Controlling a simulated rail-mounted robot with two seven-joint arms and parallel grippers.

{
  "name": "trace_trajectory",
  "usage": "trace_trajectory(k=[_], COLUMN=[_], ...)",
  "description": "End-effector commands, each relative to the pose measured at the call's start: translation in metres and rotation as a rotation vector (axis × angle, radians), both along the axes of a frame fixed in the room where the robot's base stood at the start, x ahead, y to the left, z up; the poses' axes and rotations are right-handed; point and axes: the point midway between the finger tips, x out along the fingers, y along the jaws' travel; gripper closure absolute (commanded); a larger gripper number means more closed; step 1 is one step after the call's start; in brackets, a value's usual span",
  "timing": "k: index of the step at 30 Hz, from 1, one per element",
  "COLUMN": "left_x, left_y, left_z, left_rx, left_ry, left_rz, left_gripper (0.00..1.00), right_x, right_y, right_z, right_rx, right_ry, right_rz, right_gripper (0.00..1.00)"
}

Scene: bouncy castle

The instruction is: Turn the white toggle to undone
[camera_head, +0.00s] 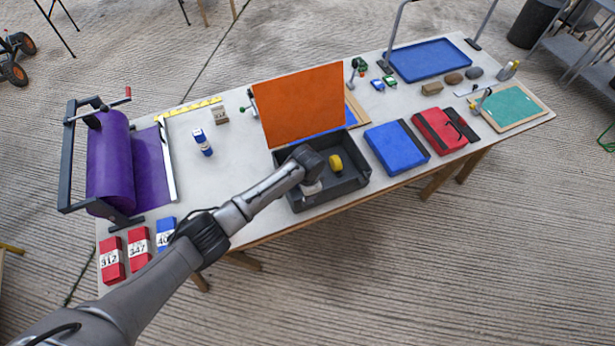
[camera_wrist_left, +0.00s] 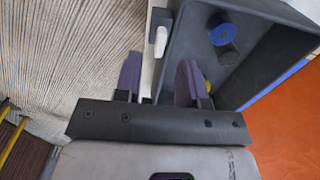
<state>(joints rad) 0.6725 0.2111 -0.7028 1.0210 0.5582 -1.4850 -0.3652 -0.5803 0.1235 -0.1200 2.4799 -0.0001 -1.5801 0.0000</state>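The white toggle (camera_wrist_left: 160,42) shows in the left wrist view as a small pale rounded lever on a mount at the outer side of the dark tray's wall. My left gripper (camera_wrist_left: 158,78) is open, with its two dark purple fingers apart. The toggle is ahead of the gap between them; I see no contact. In the head view my left arm reaches over the dark tray (camera_head: 345,192), and the wrist hides the toggle and most of the gripper. My right gripper is in neither view.
The tray holds a yellow roll (camera_head: 336,164) and a blue roll (camera_wrist_left: 222,30). An orange panel (camera_head: 300,104) stands behind it. Blue (camera_head: 397,147) and red (camera_head: 445,131) cases lie to its right. A purple roll (camera_head: 110,165) on a frame stands at the left.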

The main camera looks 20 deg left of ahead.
Motion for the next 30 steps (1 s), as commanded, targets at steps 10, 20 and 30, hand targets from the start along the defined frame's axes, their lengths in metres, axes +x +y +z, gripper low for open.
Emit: trace_trajectory(k=[10, 20, 30], left_x=[0.000, 0.000, 0.000], left_y=[0.001, 0.000, 0.000], left_z=[0.063, 0.085, 0.086], left_rx=[0.000, 0.000, 0.000], left_ry=[-0.001, 0.000, 0.000], left_rz=[-0.001, 0.000, 0.000], left_gripper=[0.63, 0.63, 0.63], right_x=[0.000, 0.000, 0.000], right_y=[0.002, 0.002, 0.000], right_z=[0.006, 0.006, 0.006], right_rx=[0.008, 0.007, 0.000], right_ry=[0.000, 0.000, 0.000], right_rz=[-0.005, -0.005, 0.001], right_gripper=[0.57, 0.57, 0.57])
